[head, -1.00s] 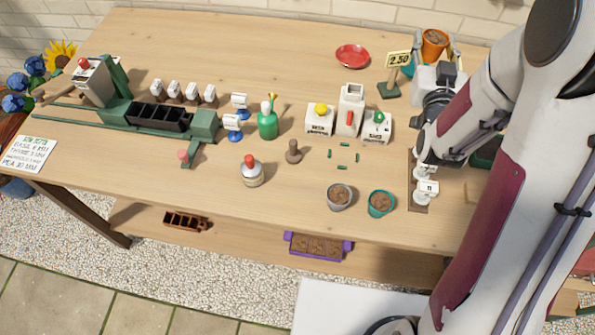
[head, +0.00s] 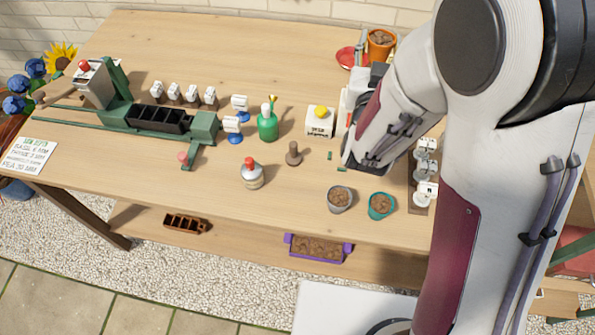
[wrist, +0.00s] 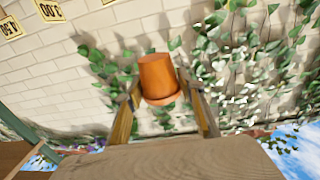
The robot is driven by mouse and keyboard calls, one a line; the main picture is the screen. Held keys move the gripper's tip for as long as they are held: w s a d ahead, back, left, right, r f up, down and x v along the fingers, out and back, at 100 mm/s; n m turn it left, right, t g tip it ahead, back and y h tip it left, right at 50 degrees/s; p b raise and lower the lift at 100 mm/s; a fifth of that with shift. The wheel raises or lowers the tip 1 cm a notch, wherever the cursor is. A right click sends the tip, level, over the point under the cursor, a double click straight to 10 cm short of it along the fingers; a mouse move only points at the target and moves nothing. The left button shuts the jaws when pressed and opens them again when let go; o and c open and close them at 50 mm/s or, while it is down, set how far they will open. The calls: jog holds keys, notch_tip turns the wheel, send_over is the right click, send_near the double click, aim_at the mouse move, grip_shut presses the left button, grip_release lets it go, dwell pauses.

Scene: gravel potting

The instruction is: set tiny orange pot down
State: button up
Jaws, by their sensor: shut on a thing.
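The tiny orange pot (head: 381,42) shows at the top of the head view, upright with brown soil in it. My gripper (head: 377,50) is shut on it, with one finger along its left side. In the wrist view the pot (wrist: 158,76) sits between the two fingers of my gripper (wrist: 162,88), wide rim toward the lower edge of the picture. It looks held clear of the table; its exact height cannot be told. A red saucer (head: 346,57) lies on the table left of the pot, partly hidden by my gripper.
My arm covers the right of the bench, hiding the price sign and part of the white boxes. A grey pot (head: 339,198) and a teal pot (head: 381,205) stand near the front edge. The back middle is clear.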

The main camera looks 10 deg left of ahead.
jog(key=s+a+h, duration=0.1)
jog(key=s+a, duration=0.3)
jog(key=s, duration=0.4)
jog(key=s+a+f+m, duration=0.1)
jog(key=s+a, duration=0.4)
jog(key=s, duration=0.3)
jog(key=s+a+h, duration=0.1)
jog(key=s+a, duration=0.3)
jog(key=s, duration=0.4)
notch_tip(320, 180, down, 14)
jog(key=shift+w, duration=0.25)
dwell(0.4)
jog(key=shift+f, duration=0.2)
jog(key=shift+f, duration=2.8)
jog(key=shift+f, duration=0.15)
jog(key=shift+f, duration=1.7)
jog(key=shift+f, duration=0.2)
